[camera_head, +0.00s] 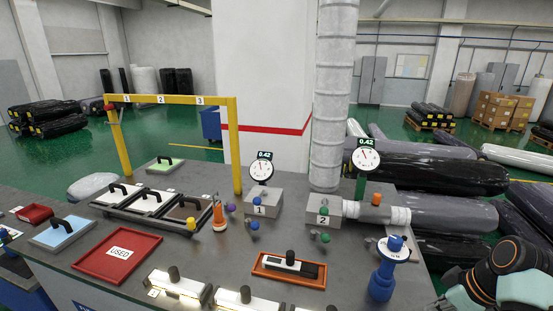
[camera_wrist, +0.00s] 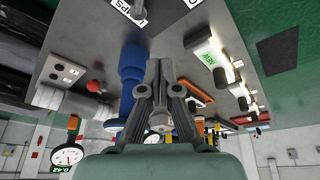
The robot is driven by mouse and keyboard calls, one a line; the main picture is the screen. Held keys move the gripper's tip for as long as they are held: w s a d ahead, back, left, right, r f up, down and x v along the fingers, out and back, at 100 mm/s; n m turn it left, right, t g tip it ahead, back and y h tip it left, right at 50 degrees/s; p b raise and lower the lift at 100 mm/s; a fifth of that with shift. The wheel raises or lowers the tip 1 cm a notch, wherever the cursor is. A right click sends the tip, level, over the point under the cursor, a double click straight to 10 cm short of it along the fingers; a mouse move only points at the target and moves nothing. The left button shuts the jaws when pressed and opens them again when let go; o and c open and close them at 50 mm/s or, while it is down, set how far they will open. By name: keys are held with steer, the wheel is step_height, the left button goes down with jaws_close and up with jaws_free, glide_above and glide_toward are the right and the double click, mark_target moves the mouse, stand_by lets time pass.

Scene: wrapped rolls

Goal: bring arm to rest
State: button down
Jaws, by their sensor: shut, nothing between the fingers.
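My gripper (camera_wrist: 159,64) is shut with nothing between its fingers. It points out over the grey workbench (camera_wrist: 215,95), which appears upside down in the wrist view. A blue post-like fixture (camera_wrist: 131,75) shows just beside and behind the fingers; I cannot tell the gap between them. In the head view my arm is folded at the lower right corner, beside the bench's right end, and the fingers are out of that frame. The blue fixture (camera_head: 381,280) stands upright on the bench there, left of my arm.
Gauge boxes (camera_head: 263,203) and (camera_head: 323,209) stand mid-bench. A red "USED" tray (camera_head: 88,262), lidded bins (camera_head: 150,203), a yellow frame (camera_head: 170,99) and an orange tray (camera_head: 262,271) crowd the bench. Dark wrapped rolls (camera_head: 440,176) lie behind its right end.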

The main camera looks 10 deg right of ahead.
steer(key=w+a+f+m+t+h+p, duration=0.1)
steer(key=w+a+t, duration=0.15)
steer(key=a, duration=0.95)
steer(key=w+a+f+m+t+h+p, duration=0.15)
steer(key=w+a, duration=0.25)
steer(key=a, duration=0.7)
steer(key=s+a+r+m+t, duration=0.1)
steer(key=s+a+r, duration=0.2)
steer(key=a, duration=0.3)
steer(key=s+a+r+t+p, duration=0.1)
steer(key=s+a+r+t, duration=0.1)
steer(key=s+a, duration=0.4)
steer(key=s+a+r+m+t+y+p, duration=0.1)
steer(key=s+a+r+t, duration=0.1)
steer(key=s+a, duration=0.3)
steer(key=shift+a+r+m, duration=0.35)
steer(key=shift+a+r, duration=0.4)
steer(key=shift+r, duration=0.1)
